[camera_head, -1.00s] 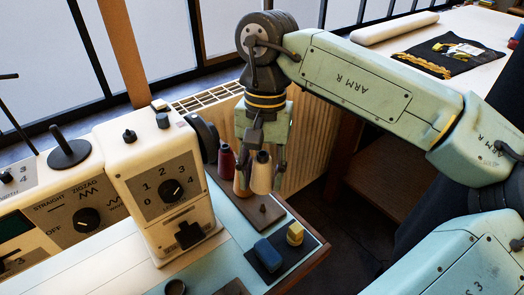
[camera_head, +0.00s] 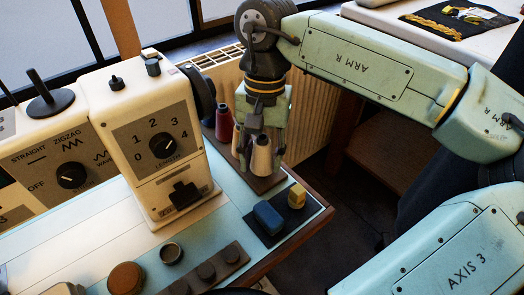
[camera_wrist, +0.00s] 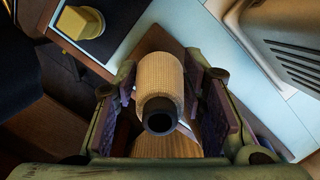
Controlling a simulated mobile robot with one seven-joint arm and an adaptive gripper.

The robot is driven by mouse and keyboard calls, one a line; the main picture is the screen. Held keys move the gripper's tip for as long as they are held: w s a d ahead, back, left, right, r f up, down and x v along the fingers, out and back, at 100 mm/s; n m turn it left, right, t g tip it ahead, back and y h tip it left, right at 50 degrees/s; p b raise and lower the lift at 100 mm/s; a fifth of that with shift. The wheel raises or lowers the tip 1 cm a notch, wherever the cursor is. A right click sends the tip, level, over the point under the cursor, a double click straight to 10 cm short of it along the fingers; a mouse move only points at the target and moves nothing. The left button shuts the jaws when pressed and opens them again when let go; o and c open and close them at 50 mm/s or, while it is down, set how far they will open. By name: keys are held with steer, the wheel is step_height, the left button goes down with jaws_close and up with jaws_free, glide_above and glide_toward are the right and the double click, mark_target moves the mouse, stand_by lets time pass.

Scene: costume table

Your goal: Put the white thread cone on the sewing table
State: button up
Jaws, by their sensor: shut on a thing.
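The white thread cone (camera_head: 262,153) is cream coloured with a dark tip. My gripper (camera_head: 261,165) points down over the right end of the sewing table (camera_head: 135,222) and is shut around the cone. In the wrist view the cone (camera_wrist: 161,72) is between the two finger pads of my gripper (camera_wrist: 163,85), its dark hollow end towards the camera. The cone's lower end is close over a brown board (camera_head: 266,184); I cannot tell whether it touches. A tan cone (camera_wrist: 165,146) is beside it, mostly hidden behind my gripper in the head view.
A red spool (camera_head: 224,122) stands left of my gripper. The cream sewing machine (camera_head: 157,192) stands further left. A blue block (camera_head: 268,217) and a yellow block (camera_head: 297,196) lie on a dark mat near the table edge.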

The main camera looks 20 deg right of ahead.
steer(key=shift+f+b, duration=0.3)
steer(key=shift+f, duration=0.2)
steer(key=shift+f, duration=0.1)
stand_by(0.3)
steer(key=o, duration=1.2)
steer(key=shift+o, duration=0.2)
steer(key=r, duration=0.4)
steer(key=w+r, duration=0.1)
steer(key=r, duration=0.7)
steer(key=shift+w+d, duration=0.25)
steer(key=shift+d, duration=0.15)
